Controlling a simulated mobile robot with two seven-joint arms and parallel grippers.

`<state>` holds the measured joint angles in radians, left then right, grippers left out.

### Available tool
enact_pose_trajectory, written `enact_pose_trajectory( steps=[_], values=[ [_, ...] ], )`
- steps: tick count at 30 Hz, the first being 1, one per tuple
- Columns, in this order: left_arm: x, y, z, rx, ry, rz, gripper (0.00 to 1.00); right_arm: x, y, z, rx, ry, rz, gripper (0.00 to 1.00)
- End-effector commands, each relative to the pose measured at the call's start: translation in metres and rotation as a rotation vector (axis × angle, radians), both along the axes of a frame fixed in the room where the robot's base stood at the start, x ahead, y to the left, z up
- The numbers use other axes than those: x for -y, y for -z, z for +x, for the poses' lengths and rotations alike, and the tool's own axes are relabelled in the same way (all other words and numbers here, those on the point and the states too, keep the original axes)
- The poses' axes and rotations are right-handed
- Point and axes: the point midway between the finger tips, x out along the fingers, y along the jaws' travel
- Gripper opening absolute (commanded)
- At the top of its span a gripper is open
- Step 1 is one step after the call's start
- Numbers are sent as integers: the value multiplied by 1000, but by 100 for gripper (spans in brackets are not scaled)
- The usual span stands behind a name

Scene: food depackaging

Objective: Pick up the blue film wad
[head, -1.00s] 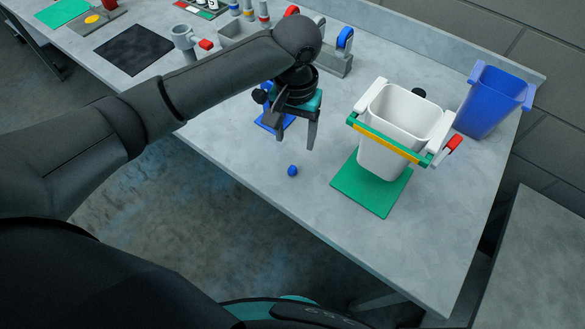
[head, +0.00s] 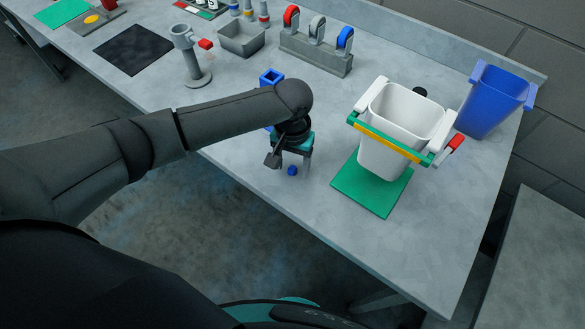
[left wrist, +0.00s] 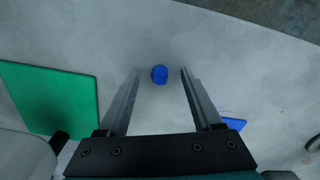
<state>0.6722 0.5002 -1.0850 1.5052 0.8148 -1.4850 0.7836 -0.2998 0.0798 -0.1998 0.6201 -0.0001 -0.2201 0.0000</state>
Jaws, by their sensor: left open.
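The blue film wad (head: 292,171) is a small round lump on the grey table near its front edge. It also shows in the left wrist view (left wrist: 159,74), between the lines of the two fingers and a little beyond their tips. My left gripper (head: 289,165) is open and empty, pointing down just above the wad. In the left wrist view its two fingers (left wrist: 158,80) stand apart on either side of the wad without touching it. My right gripper is not in view.
A white bin (head: 400,115) with a green and yellow bar stands on a green mat (head: 372,194) to the right. A blue bin (head: 492,102) stands behind it. A blue square holder (head: 271,77) is behind my left gripper. The table's front edge is close to the wad.

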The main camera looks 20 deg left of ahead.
Motion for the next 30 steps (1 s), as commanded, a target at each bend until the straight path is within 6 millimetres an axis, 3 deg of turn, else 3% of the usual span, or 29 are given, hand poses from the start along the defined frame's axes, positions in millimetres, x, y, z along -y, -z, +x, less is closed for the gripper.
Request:
enact_pose_trajectory(
  steps=[3, 20, 30],
  values=[
    [0, 0, 0, 0, 0, 0, 64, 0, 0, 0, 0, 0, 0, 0],
    [0, -1, 0, 0, -1, 0, 1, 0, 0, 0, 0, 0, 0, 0],
    [0, -1, 0, 0, -1, 0, 0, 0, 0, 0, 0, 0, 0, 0]
  ],
)
